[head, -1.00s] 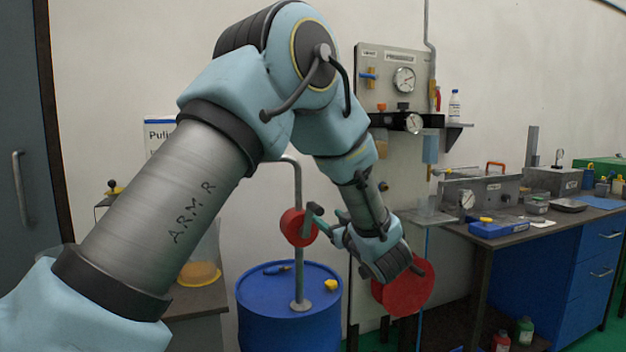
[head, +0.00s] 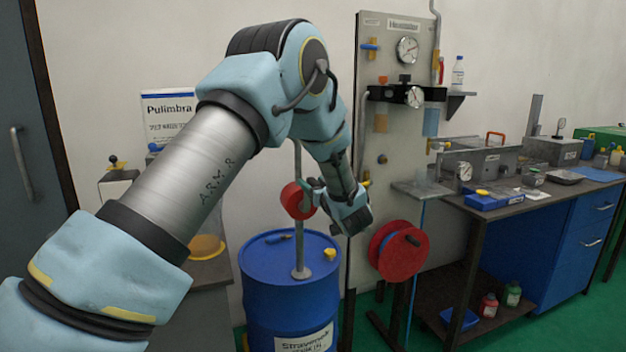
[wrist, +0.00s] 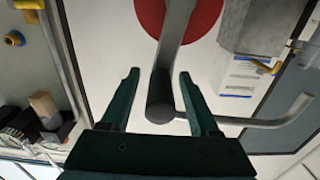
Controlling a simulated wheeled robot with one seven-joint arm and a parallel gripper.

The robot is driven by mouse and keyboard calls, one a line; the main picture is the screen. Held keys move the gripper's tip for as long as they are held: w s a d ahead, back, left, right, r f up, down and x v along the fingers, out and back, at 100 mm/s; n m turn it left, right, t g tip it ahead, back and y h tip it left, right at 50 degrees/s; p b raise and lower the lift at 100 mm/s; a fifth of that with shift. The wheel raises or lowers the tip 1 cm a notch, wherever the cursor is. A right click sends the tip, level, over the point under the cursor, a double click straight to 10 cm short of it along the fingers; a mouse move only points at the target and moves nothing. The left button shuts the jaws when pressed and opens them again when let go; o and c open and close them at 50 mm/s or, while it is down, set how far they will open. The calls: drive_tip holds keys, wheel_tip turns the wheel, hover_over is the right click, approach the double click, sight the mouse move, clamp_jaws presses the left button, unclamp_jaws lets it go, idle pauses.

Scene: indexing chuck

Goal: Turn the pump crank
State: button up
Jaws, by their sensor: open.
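The pump is a red round housing (head: 296,201) on a grey post above the blue drum (head: 262,262). My gripper (head: 313,190) is just right of the housing in the head view, and it hides most of the crank there. In the wrist view my gripper (wrist: 159,77) is open, with one dark green finger on each side of the crank's dark handle (wrist: 160,98). The handle is seen nearly end-on, and contact with the fingers cannot be told. The grey crank arm (wrist: 178,28) runs up from it across the red housing (wrist: 203,18).
A bent grey spout (wrist: 270,123) sticks out right of the fingers in the wrist view. A workbench (head: 455,206) stands at the right. Small items lie on the drum top.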

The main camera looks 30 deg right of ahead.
drive_tip(key=shift+w, duration=0.2)
clamp_jaws()
idle(0.4)
idle(1.0)
